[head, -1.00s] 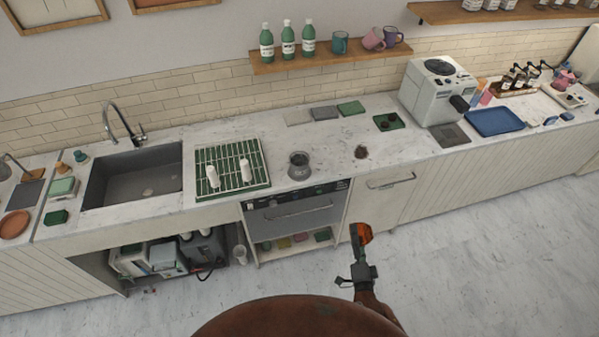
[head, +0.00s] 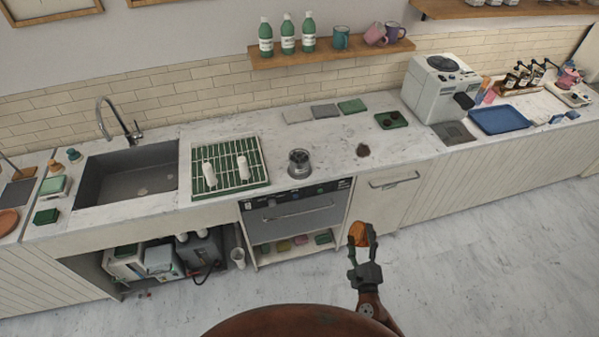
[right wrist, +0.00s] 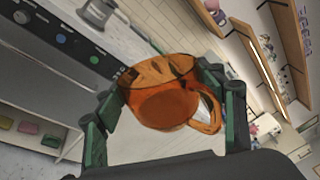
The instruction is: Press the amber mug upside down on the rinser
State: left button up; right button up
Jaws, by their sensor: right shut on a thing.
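The amber mug (head: 357,234) is a translucent orange cup with a handle. My right gripper (head: 361,236) is shut on it and holds it in the air in front of the counter, over the floor side. In the right wrist view the mug (right wrist: 160,98) sits between the two dark green fingers (right wrist: 168,100), its handle toward the right finger. The rinser (head: 301,164) appears to be the round grey metal fixture on the counter, right of the green drying rack. The mug is apart from it. My left gripper is not in view.
The green rack (head: 253,184) with two white bottles stands left of the rinser. A dark brown patch (head: 362,150) lies on the counter to its right. The dishwasher (head: 295,212) is below. The sink (head: 128,175) is far left.

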jog(key=m+b, duration=0.3)
jog(key=m, duration=0.1)
jog(key=shift+f+m, duration=0.15)
jog(key=shift+m, duration=0.15)
jog(key=shift+m+b, duration=0.45)
jog(key=shift+m, duration=0.05)
jog(key=shift+r, duration=0.25)
jog(key=shift+m, duration=0.3)
jog(key=m+b, duration=0.1)
jog(key=m, duration=0.1)
jog(key=m+b, duration=0.2)
jog(key=shift+f, duration=0.3)
jog(key=shift+r+m+b, duration=0.1)
jog(key=shift+m+b, duration=0.2)
jog(key=shift+m, duration=0.4)
jog(key=shift+r, duration=0.2)
jog(key=shift+m, duration=0.3)
